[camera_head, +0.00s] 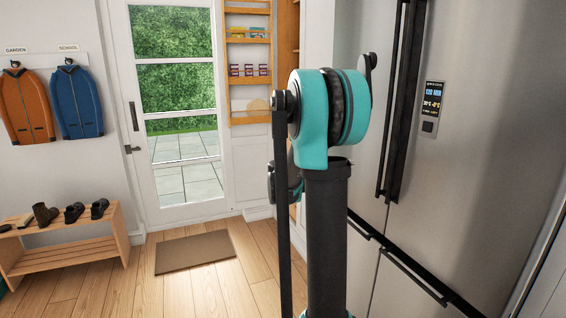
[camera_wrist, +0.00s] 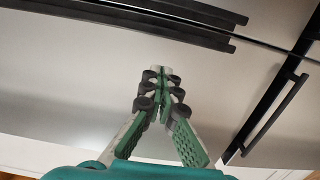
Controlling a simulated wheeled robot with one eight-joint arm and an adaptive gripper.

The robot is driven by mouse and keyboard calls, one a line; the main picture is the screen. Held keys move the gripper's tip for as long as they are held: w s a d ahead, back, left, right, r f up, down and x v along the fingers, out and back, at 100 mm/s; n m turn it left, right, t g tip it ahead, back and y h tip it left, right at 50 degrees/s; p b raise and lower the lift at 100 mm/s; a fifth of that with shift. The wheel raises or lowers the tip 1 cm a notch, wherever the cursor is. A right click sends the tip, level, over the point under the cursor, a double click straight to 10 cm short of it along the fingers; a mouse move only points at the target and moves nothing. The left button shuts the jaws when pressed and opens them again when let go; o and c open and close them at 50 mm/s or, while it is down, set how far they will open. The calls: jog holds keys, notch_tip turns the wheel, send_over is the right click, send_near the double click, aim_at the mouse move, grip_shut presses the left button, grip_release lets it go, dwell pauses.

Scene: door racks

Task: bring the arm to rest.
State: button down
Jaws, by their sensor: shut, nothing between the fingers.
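My gripper (camera_wrist: 163,75) shows in the wrist view with its green-padded fingers meeting at the tips. It is shut and holds nothing. Behind it is the pale grey front of the fridge (camera_wrist: 80,90), with no visible contact. In the head view my teal and black arm stands raised in front of the fridge (camera_head: 480,140). My gripper cannot be made out in the head view.
Black fridge handles (camera_head: 398,110) run beside my arm. A glazed door (camera_head: 175,110), a brown mat (camera_head: 195,252) and a shoe bench (camera_head: 65,245) stand further left. The floor around the mat is clear.

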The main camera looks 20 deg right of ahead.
jog(key=shift+f, duration=0.1)
jog(key=s+a+f+t+y, duration=0.2)
jog(key=s+a+f+y, duration=0.55)
jog(key=a+f, duration=0.35)
jog(key=s+a+f+t+y, duration=0.1)
jog(key=s+a+f+y, duration=0.5)
jog(key=s+a+f, duration=0.45)
jog(key=s+a+f+y, duration=0.3)
jog(key=a+f, duration=0.3)
jog(key=a, duration=0.3)
jog(key=shift+a+t+y, duration=0.25)
jog(key=shift+t+y, duration=0.15)
jog(key=shift+y, duration=0.35)
jog(key=shift+d+f, duration=0.1)
